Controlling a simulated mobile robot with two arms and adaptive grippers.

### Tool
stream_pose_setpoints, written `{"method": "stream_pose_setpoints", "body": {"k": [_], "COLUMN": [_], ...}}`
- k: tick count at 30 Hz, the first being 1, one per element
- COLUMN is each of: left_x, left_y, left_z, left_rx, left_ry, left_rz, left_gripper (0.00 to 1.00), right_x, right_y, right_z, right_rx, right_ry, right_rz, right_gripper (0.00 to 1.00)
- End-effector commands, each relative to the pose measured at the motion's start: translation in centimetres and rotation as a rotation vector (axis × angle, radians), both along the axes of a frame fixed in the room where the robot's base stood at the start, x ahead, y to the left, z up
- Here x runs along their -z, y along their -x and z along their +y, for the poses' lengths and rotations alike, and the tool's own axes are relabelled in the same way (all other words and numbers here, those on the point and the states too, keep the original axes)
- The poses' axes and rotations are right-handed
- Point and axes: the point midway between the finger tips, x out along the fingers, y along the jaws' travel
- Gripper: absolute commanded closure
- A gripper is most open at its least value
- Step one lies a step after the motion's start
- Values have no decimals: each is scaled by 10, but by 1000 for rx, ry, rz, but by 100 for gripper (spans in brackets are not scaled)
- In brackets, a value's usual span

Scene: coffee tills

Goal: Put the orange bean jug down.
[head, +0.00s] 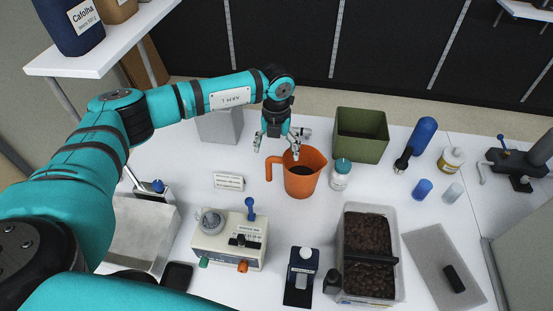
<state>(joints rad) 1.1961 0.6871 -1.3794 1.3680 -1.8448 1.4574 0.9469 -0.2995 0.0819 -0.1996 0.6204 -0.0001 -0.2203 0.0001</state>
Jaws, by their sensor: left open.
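The orange bean jug (301,183) stands upright on the white table, with dark contents inside and its handle toward the left. My left gripper (276,147) is open, just behind and above the jug's back-left rim. Its fingers point down, and one fingertip shows close to the rim; I cannot tell whether it touches. Nothing is between the fingers that I can see. My right gripper is not in view.
A bean container (346,235) and a beige machine (225,240) stand in front. Bare table lies directly before the jug.

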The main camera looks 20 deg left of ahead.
Motion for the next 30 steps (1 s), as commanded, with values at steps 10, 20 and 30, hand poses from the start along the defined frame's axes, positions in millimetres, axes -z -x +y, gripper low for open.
{"method": "stream_pose_setpoints", "body": {"k": [10, 20, 30], "left_x": [-62, -75, -76], "left_y": [0, 1, 1], "left_z": [0, 0, 0], "left_rx": [-1, -1, 0], "left_ry": [0, -1, -1], "left_rz": [-1, 1, 1], "left_gripper": [13, 13, 13], "right_x": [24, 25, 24], "right_y": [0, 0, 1], "right_z": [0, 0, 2], "right_rx": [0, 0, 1], "right_ry": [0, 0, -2], "right_rz": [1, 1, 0], "right_gripper": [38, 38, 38]}}
